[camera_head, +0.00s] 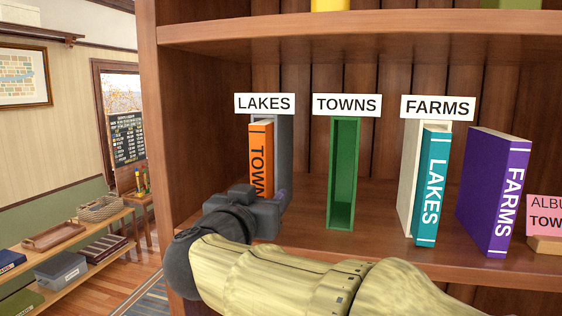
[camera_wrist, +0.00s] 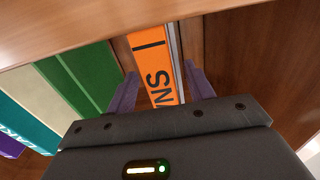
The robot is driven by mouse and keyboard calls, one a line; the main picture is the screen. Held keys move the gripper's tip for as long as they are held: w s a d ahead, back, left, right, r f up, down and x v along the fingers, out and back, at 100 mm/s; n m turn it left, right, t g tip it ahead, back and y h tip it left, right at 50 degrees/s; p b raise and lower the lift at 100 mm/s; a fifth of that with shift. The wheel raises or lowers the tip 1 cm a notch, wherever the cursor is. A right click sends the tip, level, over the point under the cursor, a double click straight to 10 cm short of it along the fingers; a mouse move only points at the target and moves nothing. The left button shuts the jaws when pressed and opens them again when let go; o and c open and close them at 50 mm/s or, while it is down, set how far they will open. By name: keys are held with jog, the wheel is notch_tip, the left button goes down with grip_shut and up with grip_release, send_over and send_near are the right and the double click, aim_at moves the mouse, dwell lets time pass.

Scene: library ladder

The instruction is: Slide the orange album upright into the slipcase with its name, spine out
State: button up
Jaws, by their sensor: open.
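The orange album (camera_head: 260,160), lettered TOWN with the rest hidden, stands upright, spine out, in the grey slipcase (camera_head: 286,150) under the LAKES sign (camera_head: 264,104). The green slipcase (camera_head: 345,170) under the TOWNS sign (camera_head: 347,104) is empty. My gripper (camera_head: 268,200) is in front of the lower part of the orange album and hides it. In the wrist view, my open gripper (camera_wrist: 162,88) has one purple finger on each side of the orange spine (camera_wrist: 155,60). I cannot tell whether the fingers touch it.
The teal LAKES album (camera_head: 432,185) stands in the white slipcase (camera_head: 409,180) under the FARMS sign (camera_head: 437,107). A purple FARMS album (camera_head: 490,190) stands to its right. A pink card (camera_head: 545,215) is at the far right. An upper shelf (camera_head: 350,30) runs overhead.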

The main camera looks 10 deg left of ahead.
jog(key=shift+s+a, duration=0.1)
jog(key=shift+s, duration=0.05)
jog(key=shift+s, duration=0.2)
jog(key=shift+w, duration=0.2)
jog(key=c, duration=0.3)
grip_shut()
jog(key=shift+r+p, duration=0.3)
